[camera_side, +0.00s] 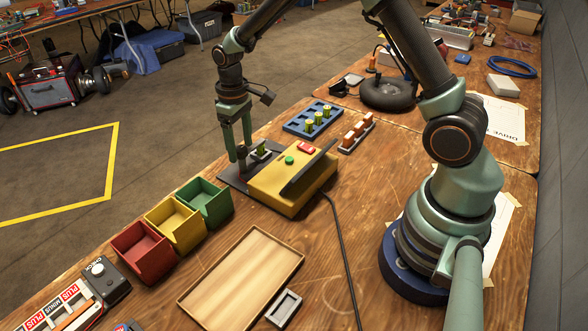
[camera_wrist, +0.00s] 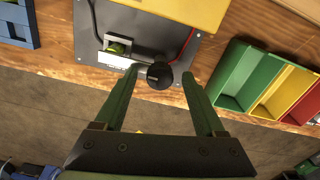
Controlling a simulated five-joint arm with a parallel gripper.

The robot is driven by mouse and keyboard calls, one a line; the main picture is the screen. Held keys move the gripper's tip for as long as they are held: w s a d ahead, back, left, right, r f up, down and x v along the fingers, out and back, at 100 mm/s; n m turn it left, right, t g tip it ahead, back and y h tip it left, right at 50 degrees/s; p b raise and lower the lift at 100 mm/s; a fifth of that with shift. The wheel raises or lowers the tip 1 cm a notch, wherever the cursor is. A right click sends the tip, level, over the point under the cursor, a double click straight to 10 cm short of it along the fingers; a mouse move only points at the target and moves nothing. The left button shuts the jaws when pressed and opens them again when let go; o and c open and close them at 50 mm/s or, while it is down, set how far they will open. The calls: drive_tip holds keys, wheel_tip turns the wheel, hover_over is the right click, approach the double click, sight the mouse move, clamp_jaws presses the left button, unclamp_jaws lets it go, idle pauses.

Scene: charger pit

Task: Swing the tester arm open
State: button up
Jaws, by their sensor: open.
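The tester is a yellow box (camera_side: 290,187) with a dark grey plate (camera_wrist: 186,53) along its far edge. A small cradle on the plate holds a green cell (camera_wrist: 117,47), also visible in the side view (camera_side: 262,150). A round black knob (camera_wrist: 159,75), seemingly the tester arm's end, stands at the plate's outer edge. The rest of that arm is hard to make out. My gripper (camera_wrist: 160,72) is open, with one fingertip on either side of the knob and gaps showing. In the side view my gripper (camera_side: 240,162) points down at the plate.
Red (camera_side: 146,250), yellow (camera_side: 174,223) and green (camera_side: 205,203) bins stand left of the tester. A blue rack (camera_side: 313,120) with green cells is behind it. A wooden tray (camera_side: 240,272) lies in front. A black cable (camera_side: 341,240) crosses the bench.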

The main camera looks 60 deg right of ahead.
drive_tip(key=shift+c, duration=0.4)
clamp_jaws()
idle(0.9)
